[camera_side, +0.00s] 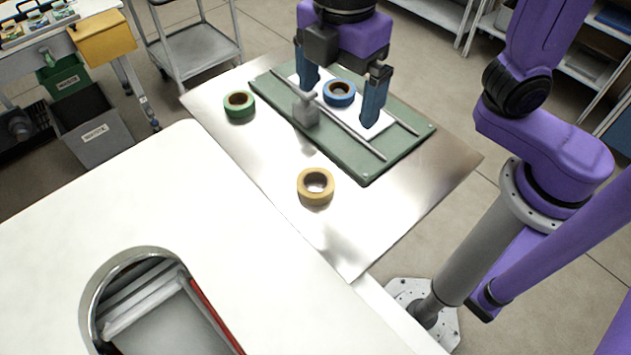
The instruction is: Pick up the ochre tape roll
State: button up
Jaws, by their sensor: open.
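The ochre tape roll (316,199) lies flat on the shiny metal sheet, in front of the green board, with its hole facing up. My gripper (340,103) is open and points down over the green board, behind and slightly right of the ochre roll. A blue tape roll (339,102) shows between its two blue fingers in this view. I cannot tell the height of the fingers above the board. Nothing is held.
A green tape roll (239,113) lies left of the green board (365,174). The board carries metal rails and a grey block (305,113). The metal sheet (262,160) is bare around the ochre roll. A white surface (200,200) with a recessed opening lies at the front left.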

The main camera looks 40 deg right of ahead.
jog(key=a, duration=0.3)
send_over(316, 189)
jog(key=shift+n, duration=0.4)
jog(key=f, duration=1)
jog(key=shift+d+f, duration=0.2)
jog(key=shift+f, duration=0.2)
jog(key=shift+a+f, duration=0.15)
jog(key=shift+f, duration=1.3)
jog(key=shift+a+f, duration=0.1)
jog(key=shift+f, duration=1.3)
jog(key=c, duration=1.1)
